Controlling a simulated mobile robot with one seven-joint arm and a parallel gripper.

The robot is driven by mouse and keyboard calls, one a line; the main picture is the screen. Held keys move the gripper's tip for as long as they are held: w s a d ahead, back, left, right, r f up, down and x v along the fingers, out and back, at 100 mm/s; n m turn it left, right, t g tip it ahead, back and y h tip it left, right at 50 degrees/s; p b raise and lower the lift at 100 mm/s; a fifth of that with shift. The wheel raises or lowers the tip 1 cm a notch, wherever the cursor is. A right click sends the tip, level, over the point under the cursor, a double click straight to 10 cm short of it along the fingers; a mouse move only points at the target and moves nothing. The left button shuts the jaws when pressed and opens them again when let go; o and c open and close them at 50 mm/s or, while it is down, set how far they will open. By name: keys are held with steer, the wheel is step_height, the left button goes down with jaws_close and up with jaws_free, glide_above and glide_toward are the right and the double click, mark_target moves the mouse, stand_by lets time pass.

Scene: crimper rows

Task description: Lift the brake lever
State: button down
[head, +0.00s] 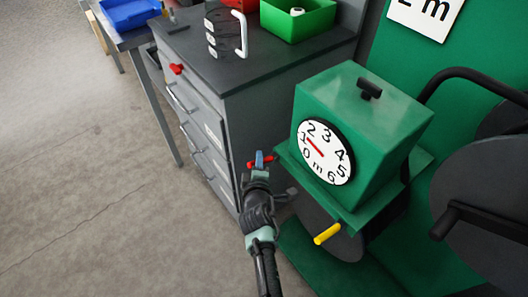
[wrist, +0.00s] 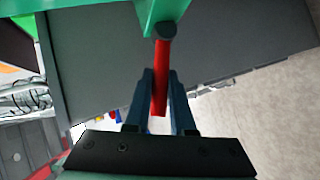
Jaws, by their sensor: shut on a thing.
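The brake lever is a short red bar that sticks out from the left side of the green machine (head: 392,132), below its dial. In the wrist view the red brake lever (wrist: 161,75) runs down from a dark round pivot at the green edge to between my fingers. My gripper (wrist: 158,85) is shut on the lever, with one blue-grey finger on each side of it. In the head view my gripper (head: 261,160) is at the lever (head: 268,160), and its fingers hide part of the bar.
A yellow handle (head: 327,234) sticks out below the dial (head: 323,152), right of my arm. A grey drawer cabinet (head: 240,110) stands close behind the gripper, with a green bin (head: 298,22) on top. A dark reel (head: 490,200) is at the right. Open floor lies left.

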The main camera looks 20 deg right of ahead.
steer(key=shift+d+r+p, duration=0.1)
steer(key=shift+r+p, duration=0.05)
steer(key=shift+p, duration=0.35)
steer(key=c, duration=0.8)
jaws_free()
steer(key=shift+o, duration=0.2)
steer(key=p+v, duration=0.5)
steer(key=v, duration=0.8)
steer(key=shift+r+p, duration=0.2)
steer(key=shift+p, duration=0.1)
steer(key=shift+d, duration=0.15)
